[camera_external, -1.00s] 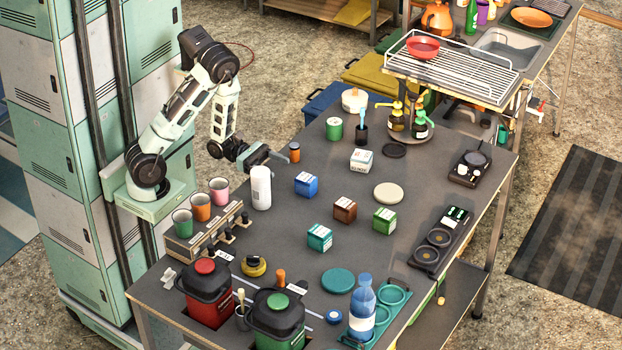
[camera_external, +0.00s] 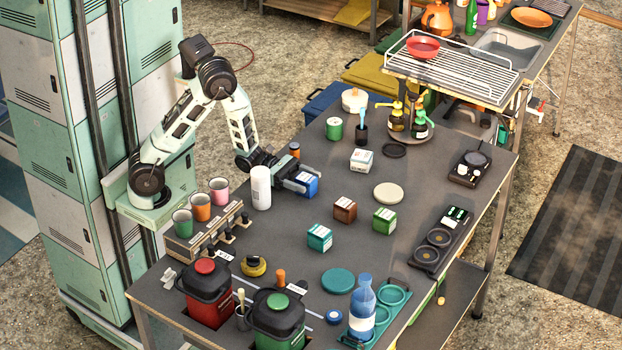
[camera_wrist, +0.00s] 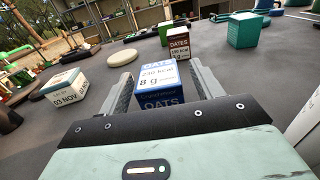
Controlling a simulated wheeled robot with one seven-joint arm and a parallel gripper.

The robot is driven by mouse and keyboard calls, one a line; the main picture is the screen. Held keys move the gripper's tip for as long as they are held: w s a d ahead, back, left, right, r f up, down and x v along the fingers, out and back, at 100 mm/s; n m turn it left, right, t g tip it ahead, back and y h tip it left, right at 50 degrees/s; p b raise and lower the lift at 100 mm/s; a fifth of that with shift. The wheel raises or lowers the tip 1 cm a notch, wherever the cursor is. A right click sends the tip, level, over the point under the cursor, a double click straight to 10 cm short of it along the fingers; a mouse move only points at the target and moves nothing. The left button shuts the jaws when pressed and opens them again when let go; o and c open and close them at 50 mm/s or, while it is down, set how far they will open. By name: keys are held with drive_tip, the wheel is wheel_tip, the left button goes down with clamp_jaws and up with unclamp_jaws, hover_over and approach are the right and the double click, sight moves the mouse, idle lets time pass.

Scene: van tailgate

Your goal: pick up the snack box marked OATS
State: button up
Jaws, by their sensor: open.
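The blue snack box marked OATS (camera_wrist: 160,92) stands upright on the table between the two open fingers of my gripper (camera_wrist: 158,88) in the wrist view. The fingers lie on either side of it; I cannot tell whether either touches it. In the external view, my gripper (camera_external: 292,178) is low over the table at the blue box (camera_external: 309,184), partly covering its left side.
A brown box marked DATES (camera_wrist: 179,43) stands beyond it, with a teal box (camera_wrist: 243,30) to its right. A white box (camera_wrist: 65,86) is on the left. A white bottle (camera_external: 261,188) and orange-capped jar (camera_external: 294,150) stand close to my gripper.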

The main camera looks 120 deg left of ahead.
drive_tip(key=shift+w, duration=1.15)
drive_tip(key=c, duration=1.1)
drive_tip(key=shift+r, duration=0.15)
